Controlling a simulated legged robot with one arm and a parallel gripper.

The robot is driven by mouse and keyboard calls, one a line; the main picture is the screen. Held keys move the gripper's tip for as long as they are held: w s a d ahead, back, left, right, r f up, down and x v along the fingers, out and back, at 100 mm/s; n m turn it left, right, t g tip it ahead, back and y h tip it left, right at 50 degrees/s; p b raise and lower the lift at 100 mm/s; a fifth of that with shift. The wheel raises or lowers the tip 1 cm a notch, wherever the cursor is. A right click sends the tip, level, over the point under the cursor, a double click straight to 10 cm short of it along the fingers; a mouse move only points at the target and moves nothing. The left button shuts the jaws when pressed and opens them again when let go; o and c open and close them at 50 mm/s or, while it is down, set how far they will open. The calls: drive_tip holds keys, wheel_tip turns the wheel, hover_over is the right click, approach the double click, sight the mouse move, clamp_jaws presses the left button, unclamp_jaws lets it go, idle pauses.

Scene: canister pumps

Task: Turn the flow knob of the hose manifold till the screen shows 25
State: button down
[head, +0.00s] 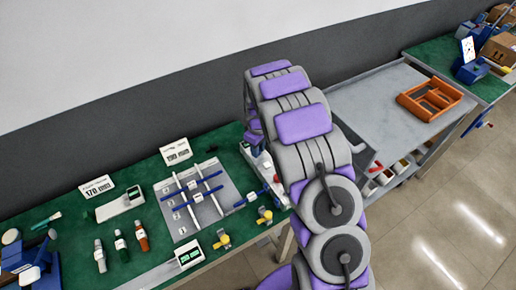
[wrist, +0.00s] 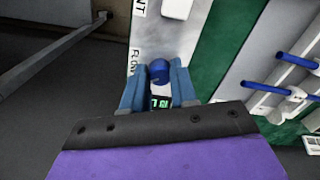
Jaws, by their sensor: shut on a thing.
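The blue flow knob (wrist: 159,74) is in the wrist view, on a pale panel with a partly covered label that reads "FLO". My gripper (wrist: 158,67) has its two blue fingers on either side of the knob and is shut on it. A small green-lit screen (wrist: 160,102) shows between the fingers, close to my gripper's body. Its digits are partly cut off and too small to read surely. In the head view a white unit (head: 254,158), probably the manifold, is mostly hidden behind my arm, and my gripper is hidden there too.
A grey board with white and blue bars (head: 200,190) lies on the green bench left of my arm. Yellow fittings (head: 222,239), several bottles and display cards stand nearby. A grey cart (head: 376,109) with an orange tray (head: 432,98) is at the right.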

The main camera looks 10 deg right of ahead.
drive_tip(key=shift+w+a+r, duration=0.1)
drive_tip(key=shift+w, duration=0.1)
drive_tip(key=c, duration=1.1)
unclamp_jaws()
drive_tip(key=shift+o, duration=1.1)
wheel_tip(320, 180, up, 17)
drive_tip(key=p, duration=0.3)
drive_tip(key=shift+p, duration=0.4)
